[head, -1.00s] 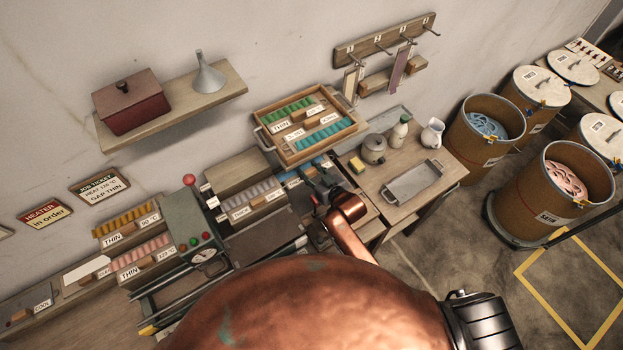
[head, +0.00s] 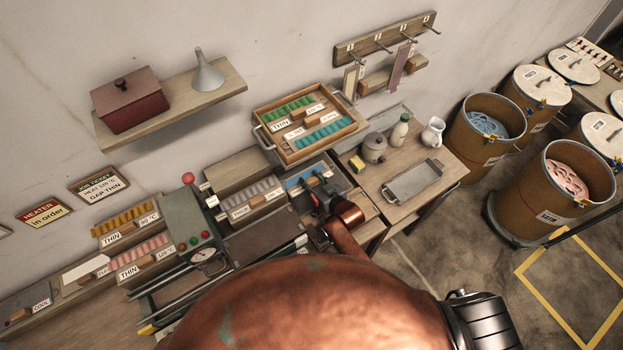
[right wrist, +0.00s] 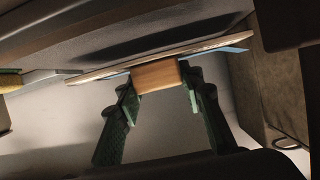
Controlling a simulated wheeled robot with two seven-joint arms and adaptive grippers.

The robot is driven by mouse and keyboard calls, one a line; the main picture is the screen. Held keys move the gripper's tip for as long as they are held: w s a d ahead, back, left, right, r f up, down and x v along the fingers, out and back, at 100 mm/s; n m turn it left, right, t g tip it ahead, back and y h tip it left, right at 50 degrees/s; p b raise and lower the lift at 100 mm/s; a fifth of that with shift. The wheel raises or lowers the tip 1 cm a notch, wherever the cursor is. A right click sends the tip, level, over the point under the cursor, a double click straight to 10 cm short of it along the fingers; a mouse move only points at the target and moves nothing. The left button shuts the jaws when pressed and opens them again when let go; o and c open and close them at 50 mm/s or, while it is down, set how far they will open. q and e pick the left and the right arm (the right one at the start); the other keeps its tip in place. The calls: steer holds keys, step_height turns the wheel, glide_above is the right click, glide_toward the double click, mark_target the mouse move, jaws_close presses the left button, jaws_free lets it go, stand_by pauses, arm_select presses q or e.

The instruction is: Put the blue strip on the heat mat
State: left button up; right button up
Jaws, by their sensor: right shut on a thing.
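In the head view the blue strip (head: 303,178) is at the right end of the row of strips, by the right gripper (head: 318,184). In the right wrist view my right gripper (right wrist: 160,88) is shut on a wooden block handle (right wrist: 157,75), its green fingers on either side. A thin board runs behind the handle, and blue edges (right wrist: 232,51) show at both its ends. A dark flat plate (head: 262,233), which looks like the heat mat, lies bare left of my gripper. My copper arm hides part of the bench. My left gripper is not in view.
A wooden tray (head: 262,128) with green and teal strips stands behind my gripper. A grey strip holder (head: 250,197) sits behind the plate. The control box (head: 190,222) stands at its left. A metal tray (head: 412,183) and jars lie to the right.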

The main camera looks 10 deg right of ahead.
steer(key=shift+s+f, duration=0.15)
steer(key=shift+f, duration=0.2)
steer(key=o, duration=0.8)
steer(key=shift+f, duration=0.1)
steer(key=shift+o, duration=0.6)
steer(key=shift+s+f, duration=0.1)
steer(key=shift+r, duration=0.55)
steer(key=v, duration=1.1)
steer(key=shift+s+d+r+p, duration=0.2)
steer(key=shift+r+p, duration=0.1)
steer(key=shift+r, duration=0.1)
